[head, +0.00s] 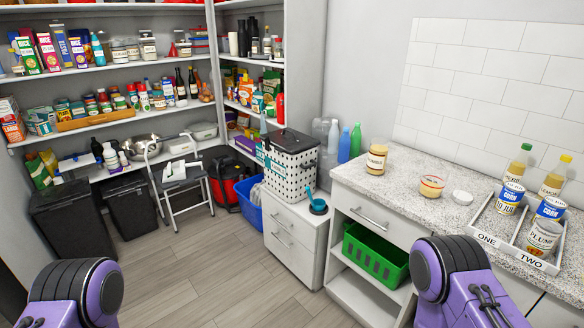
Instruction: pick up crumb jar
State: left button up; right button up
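The crumb jar (376,157) is a glass jar with tan contents, a pale lid and a label. It stands upright at the back left end of the speckled counter (402,178), near the wall. Nothing touches it. Only purple and black parts of my two arms show, at the lower left and lower right. Neither gripper is in view.
A divided tray (491,222), marked ONE and TWO, holds bottles, cans and a plum jar (543,237). A green basket (376,255) sits below the counter. The floor (190,285) ahead is clear.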

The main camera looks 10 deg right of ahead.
aim_at(377, 162)
jog(key=z, duration=1)
jog(key=k, duration=0.1)
jog(key=u, duration=1.6)
jog(key=i, duration=1)
jog(key=z, duration=1.2)
jog(key=i, duration=0.75)
jog(key=z, duration=0.85)
